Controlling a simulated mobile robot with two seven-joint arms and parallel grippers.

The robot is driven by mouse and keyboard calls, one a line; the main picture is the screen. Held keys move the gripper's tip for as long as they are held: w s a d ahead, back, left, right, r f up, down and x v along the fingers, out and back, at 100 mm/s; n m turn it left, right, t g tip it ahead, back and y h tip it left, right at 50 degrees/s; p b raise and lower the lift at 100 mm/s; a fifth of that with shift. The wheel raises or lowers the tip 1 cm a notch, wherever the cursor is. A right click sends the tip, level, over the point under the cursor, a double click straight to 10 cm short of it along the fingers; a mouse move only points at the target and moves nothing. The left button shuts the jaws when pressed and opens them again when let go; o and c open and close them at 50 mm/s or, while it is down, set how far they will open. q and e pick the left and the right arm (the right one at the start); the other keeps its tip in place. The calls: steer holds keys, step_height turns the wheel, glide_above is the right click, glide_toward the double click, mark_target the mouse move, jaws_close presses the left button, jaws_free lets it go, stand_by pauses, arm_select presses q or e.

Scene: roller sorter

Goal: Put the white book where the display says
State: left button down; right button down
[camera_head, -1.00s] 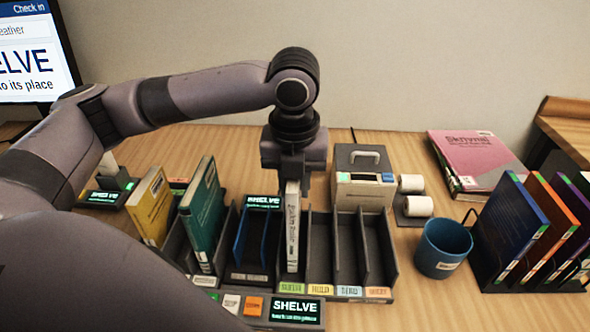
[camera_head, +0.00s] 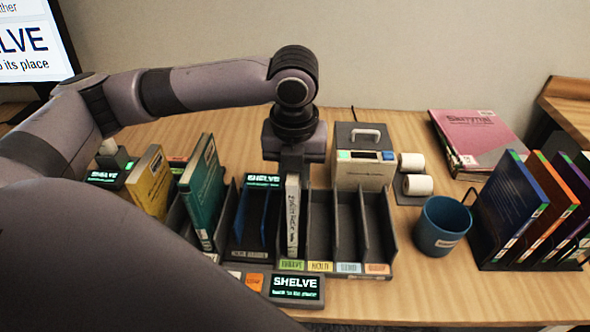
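The white book (camera_head: 292,222) stands upright in the slotted sorter (camera_head: 348,268), in the slot above the green label. My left gripper (camera_head: 292,172) is directly above the book, with its fingers at the book's top edge. The fingers look closed around the book, though the arm hides part of the contact. The small front display (camera_head: 297,289) reads "SHELVE", with a line too small to read. The large screen (camera_head: 30,45) at upper left shows "SHELVE" partly cut off and "its place". My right gripper is not in view.
A teal book (camera_head: 203,192) and a yellow book (camera_head: 150,183) stand left of the white book. A blue mug (camera_head: 442,226) and a rack of coloured books (camera_head: 515,215) stand at right. The sorter's right slots are empty.

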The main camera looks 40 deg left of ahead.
arm_select(q)
steer(key=shift+f, duration=0.4)
steer(key=c, duration=0.9)
jaws_free()
steer(key=shift+f, duration=0.1)
steer(key=r, duration=0.4)
steer(key=r+p, duration=0.1)
steer(key=r, duration=0.2)
steer(key=shift+s+d+r, duration=0.1)
steer(key=shift+s+d, duration=0.1)
steer(key=shift+s, duration=0.2)
